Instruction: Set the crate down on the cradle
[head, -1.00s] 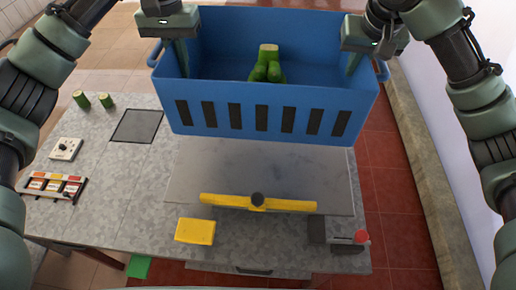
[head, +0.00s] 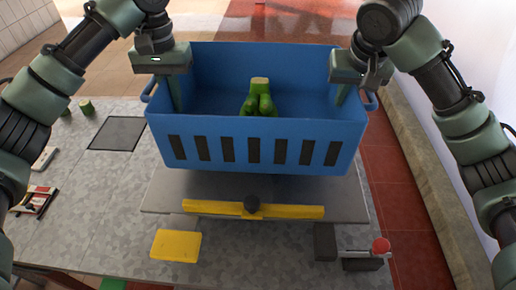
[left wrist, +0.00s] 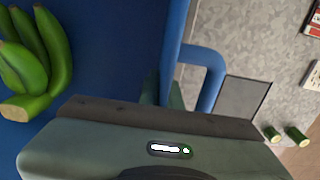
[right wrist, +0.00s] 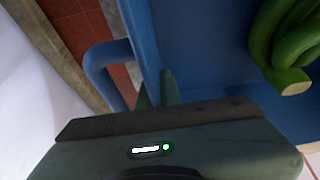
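The blue crate (head: 255,128) has slotted sides and holds a bunch of green bananas (head: 260,98). It hangs level between my two grippers, over the grey plate (head: 160,197) with a yellow bar (head: 290,212), which seems to be the cradle. The crate hides most of the plate, and I cannot tell whether they touch. My left gripper (head: 178,92) is shut on the crate's left wall; its fingers straddle the wall in the left wrist view (left wrist: 165,92). My right gripper (head: 343,88) is shut on the right wall, also seen in the right wrist view (right wrist: 157,90).
A dark square (head: 116,133) and cut green stem pieces (head: 86,107) lie at the left. A wall and low ledge (head: 405,160) run along the right.

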